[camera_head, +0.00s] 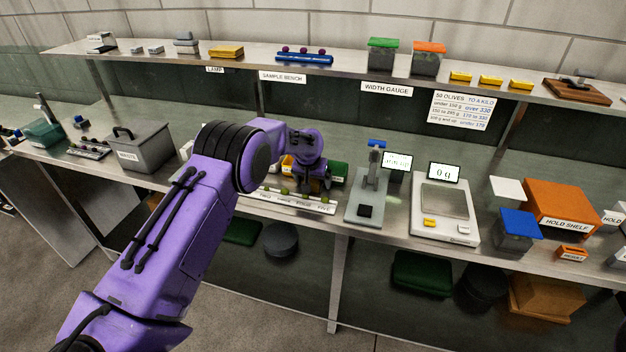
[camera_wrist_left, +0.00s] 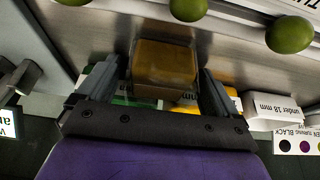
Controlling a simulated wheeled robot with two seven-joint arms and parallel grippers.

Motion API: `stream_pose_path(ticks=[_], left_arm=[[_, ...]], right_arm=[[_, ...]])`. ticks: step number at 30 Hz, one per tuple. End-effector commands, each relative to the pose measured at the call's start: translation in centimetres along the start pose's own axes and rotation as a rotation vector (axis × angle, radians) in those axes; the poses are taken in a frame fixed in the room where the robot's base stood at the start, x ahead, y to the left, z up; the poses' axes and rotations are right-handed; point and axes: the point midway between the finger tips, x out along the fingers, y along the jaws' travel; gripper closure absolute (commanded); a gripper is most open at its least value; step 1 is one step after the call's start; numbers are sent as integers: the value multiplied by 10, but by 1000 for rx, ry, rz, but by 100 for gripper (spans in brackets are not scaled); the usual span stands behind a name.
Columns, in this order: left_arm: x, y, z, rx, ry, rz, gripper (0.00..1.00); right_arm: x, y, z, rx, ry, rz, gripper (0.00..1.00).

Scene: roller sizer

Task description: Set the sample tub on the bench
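A brown, box-shaped tub (camera_wrist_left: 165,65), which looks like the sample tub, shows in the left wrist view. My left gripper (camera_wrist_left: 160,80) has one finger on each side of it. A narrow gap shows between the tub and the left-hand finger; whether the other finger touches it is hard to tell. In the head view my left gripper (camera_head: 315,188) points down over the bench (camera_head: 255,182), just behind a white strip with olives (camera_head: 290,199). The tub is mostly hidden there by the gripper. My right gripper is not in view.
Yellow and green bins (camera_head: 339,172) stand just behind the gripper. A width gauge (camera_head: 368,190) and a scale (camera_head: 444,212) reading 0 g stand to the right. An upper shelf (camera_head: 345,68) runs above the bench.

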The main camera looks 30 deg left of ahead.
Motion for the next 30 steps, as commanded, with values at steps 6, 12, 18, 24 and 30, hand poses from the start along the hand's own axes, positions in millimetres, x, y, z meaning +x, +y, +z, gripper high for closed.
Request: stream_pose_path(ticks=[6, 12, 18, 24, 30], left_arm=[[-20, 0, -2, 1, 2, 1, 6], [-72, 1, -1, 2, 4, 1, 6], [-112, 0, -1, 1, 2, 0, 6], [-123, 0, -1, 0, -1, 0, 6], [-123, 0, -1, 1, -1, 0, 6]], right_arm=[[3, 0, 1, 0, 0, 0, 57], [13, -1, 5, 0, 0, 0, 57], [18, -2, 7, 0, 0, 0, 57], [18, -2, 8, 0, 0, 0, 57], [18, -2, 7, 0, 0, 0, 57]])
